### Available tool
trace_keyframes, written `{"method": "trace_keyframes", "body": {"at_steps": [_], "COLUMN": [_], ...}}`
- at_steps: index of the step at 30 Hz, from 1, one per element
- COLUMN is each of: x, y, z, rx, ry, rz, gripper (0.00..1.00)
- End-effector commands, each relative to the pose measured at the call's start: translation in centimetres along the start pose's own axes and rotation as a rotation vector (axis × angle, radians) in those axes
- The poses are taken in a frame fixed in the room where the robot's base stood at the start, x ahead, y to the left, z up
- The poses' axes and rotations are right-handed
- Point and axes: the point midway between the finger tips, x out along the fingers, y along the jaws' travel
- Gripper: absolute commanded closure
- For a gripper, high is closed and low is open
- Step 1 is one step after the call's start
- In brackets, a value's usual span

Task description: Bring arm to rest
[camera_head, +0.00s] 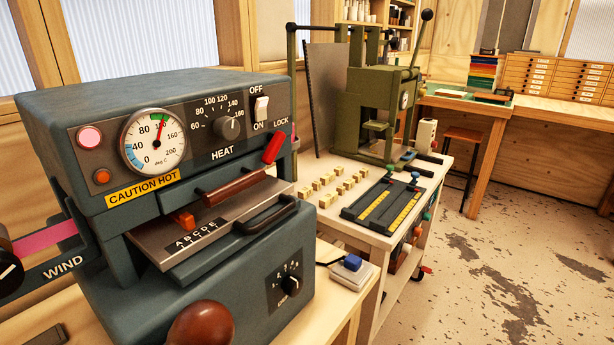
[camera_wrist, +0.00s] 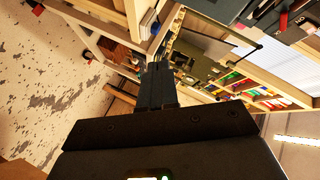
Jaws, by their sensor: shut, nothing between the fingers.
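My gripper (camera_wrist: 158,85) shows in the wrist view as a dark body with its fingers together, pointing toward the top of the picture. Nothing is between the fingers, and they touch nothing that I can see. The wrist view is tilted, with the floor at left and the window at right. My arm and gripper do not show in the head view.
A blue-grey heat press (camera_head: 190,110) fills the left of the head view. A green press (camera_head: 375,100) stands on a white cart (camera_head: 335,165) with several small brass blocks. A wooden bench (camera_head: 545,118) is at the back right. Worn floor (camera_head: 520,250) lies clear at right.

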Motion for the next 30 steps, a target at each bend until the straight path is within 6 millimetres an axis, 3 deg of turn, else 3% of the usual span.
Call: {"method": "trace_keyframes", "body": {"at_steps": [3, 9, 18, 24, 30], "x": [-4.3, -11.5, -20.9, -23.4, -23.7], "y": [2.2, 4.2, 3.5, 2.6, 2.4], "z": [1.0, 1.4, 0.8, 0.4, 0.3], "rx": [-0.132, -0.4, -0.815, -0.954, -0.974], "ry": [0.048, 0.109, 0.132, 0.132, 0.132], "rz": [0.067, 0.15, 0.19, 0.179, 0.176], "gripper": [1.0, 1.0, 1.0, 1.0, 1.0]}}
